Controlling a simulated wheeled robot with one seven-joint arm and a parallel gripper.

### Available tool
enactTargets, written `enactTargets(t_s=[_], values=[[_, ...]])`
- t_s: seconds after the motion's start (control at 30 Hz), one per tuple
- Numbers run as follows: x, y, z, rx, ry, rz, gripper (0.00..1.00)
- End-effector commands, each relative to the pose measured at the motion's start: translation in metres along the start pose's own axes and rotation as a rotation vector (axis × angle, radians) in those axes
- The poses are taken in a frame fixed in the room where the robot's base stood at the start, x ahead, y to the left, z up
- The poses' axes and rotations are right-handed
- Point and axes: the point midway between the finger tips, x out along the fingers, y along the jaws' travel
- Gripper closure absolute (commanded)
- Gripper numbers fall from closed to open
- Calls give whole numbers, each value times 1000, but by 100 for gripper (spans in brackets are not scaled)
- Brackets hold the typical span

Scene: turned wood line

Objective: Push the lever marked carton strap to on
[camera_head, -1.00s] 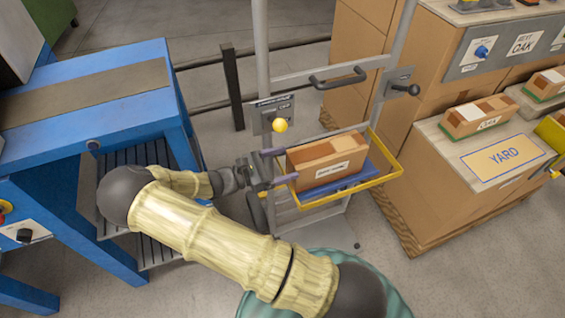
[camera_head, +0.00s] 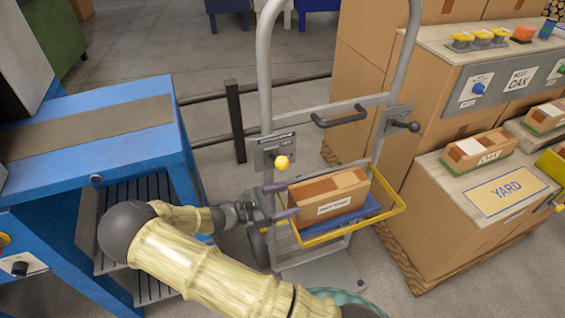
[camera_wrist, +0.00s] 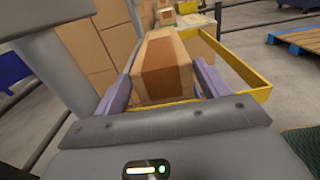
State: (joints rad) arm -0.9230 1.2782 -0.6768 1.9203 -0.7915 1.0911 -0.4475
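A lever with a yellow ball knob (camera_head: 282,162) sticks out from a grey plate (camera_head: 277,145) on the left upright of a hand trolley. The plate's small lettering is too blurred to read. A second lever with a black knob (camera_head: 413,127) is on the right upright. My gripper (camera_head: 284,200) is open, its two purple fingers below the yellow knob and apart from it. The fingers point at the near end of a brown carton (camera_head: 328,199). In the wrist view the carton (camera_wrist: 165,65) shows between the spread fingers; contact cannot be told.
The carton lies with a blue item (camera_head: 345,217) in a yellow-rimmed tray (camera_head: 395,210) on the trolley. A black handle (camera_head: 340,117) crosses between the uprights. A blue machine table (camera_head: 95,140) stands left.

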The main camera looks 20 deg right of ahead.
Motion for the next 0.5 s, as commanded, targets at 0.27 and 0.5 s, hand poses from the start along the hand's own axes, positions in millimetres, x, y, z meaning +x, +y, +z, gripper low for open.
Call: enactTargets(t_s=[0.27,0.5], values=[[-11,-6,-7,11,146,-21,53],[-23,-26,-17,89,429,-129,100]])
